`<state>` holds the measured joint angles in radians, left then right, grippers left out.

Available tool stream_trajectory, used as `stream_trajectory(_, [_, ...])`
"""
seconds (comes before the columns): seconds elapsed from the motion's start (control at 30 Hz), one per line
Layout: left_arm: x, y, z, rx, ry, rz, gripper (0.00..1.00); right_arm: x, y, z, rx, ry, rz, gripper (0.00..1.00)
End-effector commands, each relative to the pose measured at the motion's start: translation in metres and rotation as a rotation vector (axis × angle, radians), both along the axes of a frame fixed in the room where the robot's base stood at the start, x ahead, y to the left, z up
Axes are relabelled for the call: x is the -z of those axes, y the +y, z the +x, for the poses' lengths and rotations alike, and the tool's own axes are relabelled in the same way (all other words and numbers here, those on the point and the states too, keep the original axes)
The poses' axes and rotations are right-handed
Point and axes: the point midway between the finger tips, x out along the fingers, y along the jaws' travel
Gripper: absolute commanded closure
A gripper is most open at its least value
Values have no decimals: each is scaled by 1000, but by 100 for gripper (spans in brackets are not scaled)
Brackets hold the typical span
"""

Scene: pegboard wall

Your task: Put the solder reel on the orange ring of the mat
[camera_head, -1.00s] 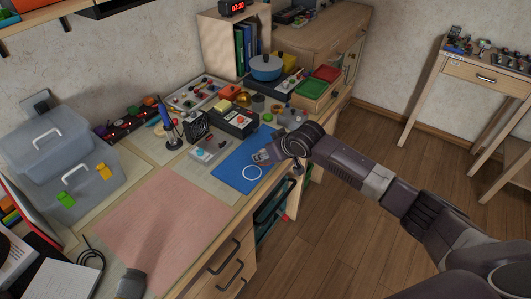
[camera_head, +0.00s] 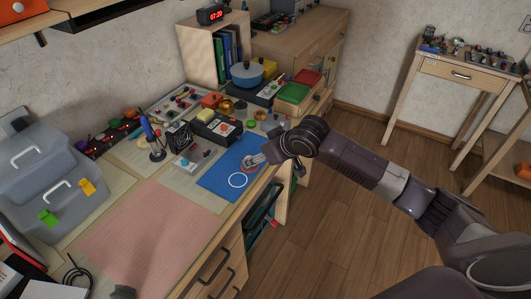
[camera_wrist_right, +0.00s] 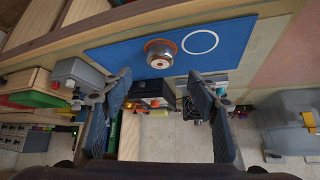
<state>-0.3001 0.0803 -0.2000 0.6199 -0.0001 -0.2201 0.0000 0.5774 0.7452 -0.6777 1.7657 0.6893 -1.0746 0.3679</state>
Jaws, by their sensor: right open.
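The blue mat (camera_head: 217,183) lies on the desk near its front edge, with a white ring (camera_head: 237,180) drawn on it. The solder reel (camera_wrist_right: 161,47) is a small silver, round thing standing on the mat. An orange ring (camera_wrist_right: 149,44) shows around the reel's edge in the right wrist view, beside the white ring. My right gripper (camera_wrist_right: 157,105) is open, its two fingers apart on either side of the reel's line and short of it, with nothing between them. In the head view this gripper (camera_head: 257,159) is low over the mat's right part.
A grey box with a blue button (camera_head: 184,162), a black box with a red button (camera_head: 217,128) and a small fan stand behind the mat. A pink mat (camera_head: 150,235) lies to the left. Green and red trays (camera_head: 293,93) stand further back.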

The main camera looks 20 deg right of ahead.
Motion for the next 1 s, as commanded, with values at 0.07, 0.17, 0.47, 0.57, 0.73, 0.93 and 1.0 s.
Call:
stream_trajectory(0.07, [0,0,0,0,0,0,60,-10,-3,-9,-1,-2,-2,45])
stream_trajectory(0.17, [0,0,0,0,0,0,60,-20,-6,-17,-1,0,-1,45])
stream_trajectory(0.47, [0,0,0,0,0,0,60,-30,-8,-25,1,1,0,45])
stream_trajectory(0.57, [0,0,0,0,0,0,60,-30,-8,-25,1,1,0,45])
stream_trajectory(0.73, [0,0,0,0,0,0,60,-26,-5,-28,-6,4,0,45])
stream_trajectory(0.93, [0,0,0,0,0,0,60,8,32,-68,-67,41,-4,45])
stream_trajectory(1.0, [0,0,0,0,0,0,60,26,49,-94,-91,60,-6,45])
